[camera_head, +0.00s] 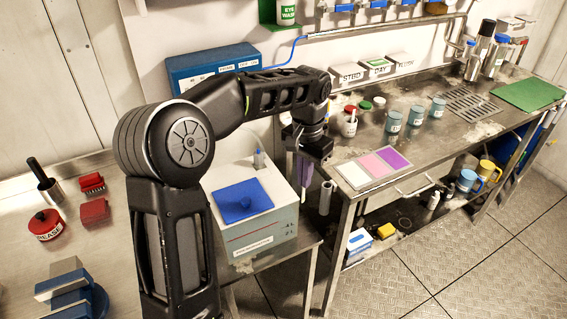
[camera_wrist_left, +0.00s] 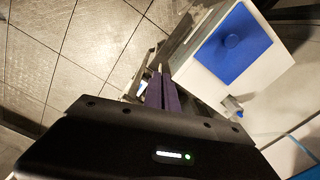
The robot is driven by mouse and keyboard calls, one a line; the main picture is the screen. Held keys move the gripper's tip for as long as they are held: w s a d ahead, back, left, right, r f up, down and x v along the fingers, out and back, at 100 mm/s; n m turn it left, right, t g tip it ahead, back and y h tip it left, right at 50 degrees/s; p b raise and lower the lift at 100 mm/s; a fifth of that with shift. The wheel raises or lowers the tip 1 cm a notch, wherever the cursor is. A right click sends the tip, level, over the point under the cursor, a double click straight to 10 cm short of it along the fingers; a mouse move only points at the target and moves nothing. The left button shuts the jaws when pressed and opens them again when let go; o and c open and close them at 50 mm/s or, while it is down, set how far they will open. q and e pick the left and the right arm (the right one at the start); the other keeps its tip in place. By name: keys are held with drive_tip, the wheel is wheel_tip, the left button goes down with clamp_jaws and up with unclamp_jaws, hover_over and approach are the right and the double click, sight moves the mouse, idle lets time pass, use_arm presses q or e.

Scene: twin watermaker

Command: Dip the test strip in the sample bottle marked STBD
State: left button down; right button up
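My left gripper (camera_head: 304,172) hangs beside the right side of the white-topped box, in front of the steel bench. Three grey-blue cups or bottles stand on the bench: left (camera_head: 393,121), middle (camera_head: 416,115) and right (camera_head: 438,107). Their labels are too small to read. Behind them, a white box reads STBD (camera_head: 349,76). My right gripper is not in view.
A colour card (camera_head: 371,167) lies at the bench's front edge. A steel tube (camera_head: 326,198) is near the bench corner. The box carries a blue lid (camera_head: 241,201), also in the wrist view (camera_wrist_left: 233,42). A drain grate (camera_head: 470,106) and green mat (camera_head: 528,94) lie right.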

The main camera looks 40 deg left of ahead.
use_arm(q)
drive_tip(key=d+f, duration=0.6)
drive_tip(key=d, duration=0.6)
drive_tip(key=shift+w+d+f+n, duration=0.3)
drive_tip(key=shift+w+f+n, duration=0.05)
drive_tip(key=shift+n, duration=0.05)
drive_tip(key=shift+w, duration=0.1)
